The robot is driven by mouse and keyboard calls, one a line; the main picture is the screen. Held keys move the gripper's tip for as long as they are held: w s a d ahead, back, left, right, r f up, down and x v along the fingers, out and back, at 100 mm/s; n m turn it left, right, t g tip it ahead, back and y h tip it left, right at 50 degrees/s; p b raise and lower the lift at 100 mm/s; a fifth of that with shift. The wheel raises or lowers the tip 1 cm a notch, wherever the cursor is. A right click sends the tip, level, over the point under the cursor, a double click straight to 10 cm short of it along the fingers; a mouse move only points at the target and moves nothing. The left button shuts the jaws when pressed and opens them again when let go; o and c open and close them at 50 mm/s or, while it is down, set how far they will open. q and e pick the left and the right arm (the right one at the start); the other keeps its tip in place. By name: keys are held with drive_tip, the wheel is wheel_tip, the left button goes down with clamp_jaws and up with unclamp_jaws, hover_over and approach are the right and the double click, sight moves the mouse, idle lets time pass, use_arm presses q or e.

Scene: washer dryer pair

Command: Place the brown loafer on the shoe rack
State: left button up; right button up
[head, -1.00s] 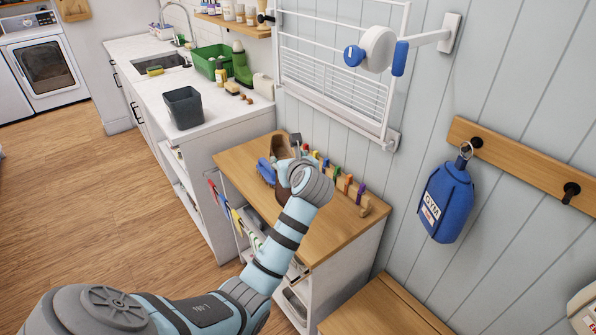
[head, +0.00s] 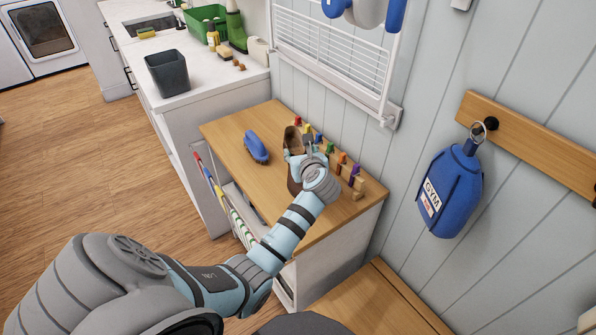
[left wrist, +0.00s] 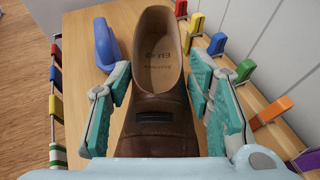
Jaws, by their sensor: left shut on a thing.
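The brown loafer (left wrist: 160,115) is between the teal pads of my left gripper (left wrist: 160,105), which is shut on it. Its open heel end points away from the wrist, and its toe is hidden by the gripper body. In the head view, the loafer (head: 292,137) shows partly behind my left gripper (head: 298,158), over the wooden top (head: 232,128) of a white open-sided unit. I cannot tell whether it touches the top. The unit has open shelves low at its side, mostly hidden by my arm; I cannot tell whether it is the shoe rack.
A blue object (head: 256,147) lies left of the loafer. Wooden rail with coloured clothes pegs (head: 342,165) runs along the wall side. A dark bin (head: 167,73) stands on the white counter. A wooden bench (head: 365,300) is at front, and a blue gym bag (head: 449,190) hangs right.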

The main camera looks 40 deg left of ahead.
use_arm(q)
wheel_tip(320, 180, down, 7)
drive_tip(key=shift+w+r+b, duration=0.1)
drive_tip(key=shift+b, duration=1)
drive_tip(key=shift+r, duration=0.15)
drive_tip(key=o, duration=1.1)
drive_tip(key=shift+o, duration=1.2)
